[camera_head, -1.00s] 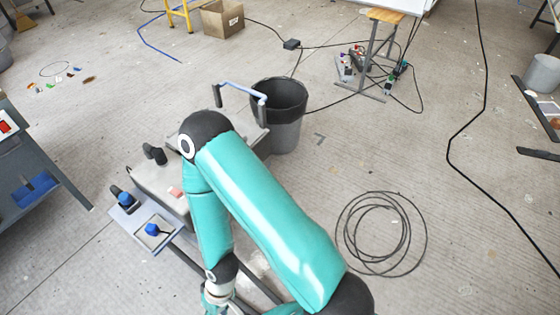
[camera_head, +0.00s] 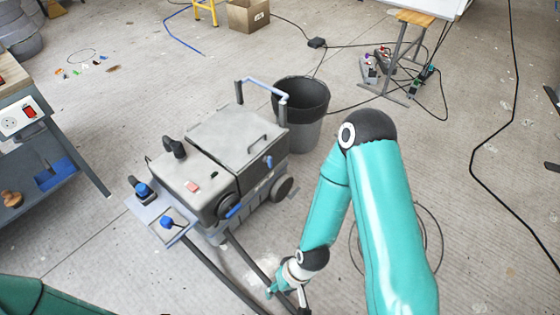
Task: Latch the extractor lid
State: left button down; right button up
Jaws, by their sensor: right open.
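The extractor (camera_head: 226,188) is a grey wheeled box left of centre in the head view, with a blue push handle at its back. Its flat grey lid (camera_head: 235,132) carries a dark grip bar and looks lowered onto the body. A small blue part (camera_head: 268,162), possibly the latch, shows on the side below the lid. Another blue part (camera_head: 233,211) sits lower at the front. My right gripper (camera_head: 288,292) is open, in front of the extractor and apart from it. Its fingertips are small and partly unclear. My left gripper is out of view.
A dark bin (camera_head: 304,122) stands right behind the extractor. A small plate with blue knobs (camera_head: 166,222) is at the extractor's front left. A workbench (camera_head: 45,130) stands at the left. A coiled cable lies on the floor behind my right arm. Floor between bench and extractor is clear.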

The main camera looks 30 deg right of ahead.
aim_at(268, 159)
jog(key=z, duration=0.05)
jog(key=i, duration=0.95)
jog(key=u, duration=0.1)
